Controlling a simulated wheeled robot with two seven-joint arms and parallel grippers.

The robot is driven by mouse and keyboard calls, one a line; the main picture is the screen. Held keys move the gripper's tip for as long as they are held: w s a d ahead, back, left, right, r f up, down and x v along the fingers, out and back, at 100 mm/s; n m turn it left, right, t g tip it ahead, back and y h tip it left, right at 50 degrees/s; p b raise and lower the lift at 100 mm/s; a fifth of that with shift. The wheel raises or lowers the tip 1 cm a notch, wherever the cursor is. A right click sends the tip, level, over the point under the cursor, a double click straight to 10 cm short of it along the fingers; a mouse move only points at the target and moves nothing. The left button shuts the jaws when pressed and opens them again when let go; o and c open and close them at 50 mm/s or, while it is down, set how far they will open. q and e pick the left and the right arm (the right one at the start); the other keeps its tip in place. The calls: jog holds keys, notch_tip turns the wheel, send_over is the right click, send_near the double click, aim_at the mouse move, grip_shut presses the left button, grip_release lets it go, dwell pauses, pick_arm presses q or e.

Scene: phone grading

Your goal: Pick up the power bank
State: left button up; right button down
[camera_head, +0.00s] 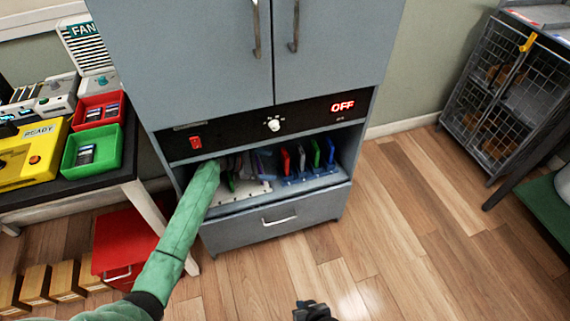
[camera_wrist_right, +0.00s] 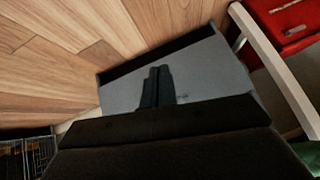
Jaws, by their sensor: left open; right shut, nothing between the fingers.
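My left arm reaches into the open shelf of the grey cabinet. My left gripper (camera_head: 234,172) is in the left part of the shelf, among dark thin shapes, and is partly hidden by my arm; it is open. Several upright slabs, among them a red one (camera_head: 285,161), a green one (camera_head: 315,153) and a blue one (camera_head: 329,151), stand in a blue rack (camera_head: 310,178) on the right of the shelf. I cannot tell which thing is the power bank. My right gripper (camera_head: 312,311) is low in front of the cabinet, shut and empty; its fingers also show in the right wrist view (camera_wrist_right: 157,88).
The cabinet's closed drawer (camera_head: 275,221) lies below the shelf, and a panel with a red switch (camera_head: 196,142) and an OFF display (camera_head: 342,106) above it. A table with red (camera_head: 101,110) and green (camera_head: 92,150) trays stands left.

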aim_at(283, 154)
pick_arm(q)
jog(key=w+n, duration=0.1)
jog(key=w+d+b, duration=0.1)
jog(key=w, duration=0.1)
jog(key=w+n+h+b, duration=0.1)
jog(key=w, duration=0.1)
jog(key=shift+d+r+n+t, duration=0.25)
jog(key=shift+r+n+t, duration=0.05)
jog(key=shift+r, duration=0.05)
jog(key=b+x, duration=0.4)
jog(key=shift+s+d+b, duration=0.2)
jog(key=shift+d+b, duration=0.15)
jog(key=shift+d, duration=0.2)
jog(key=shift+w+d, duration=0.1)
jog(key=shift+d, duration=0.2)
jog(key=c, duration=1.5)
pick_arm(e)
notch_tip(283, 154, down, 9)
jog(key=shift+s+d+r, duration=0.15)
pick_arm(q)
jog(key=shift+r, duration=0.15)
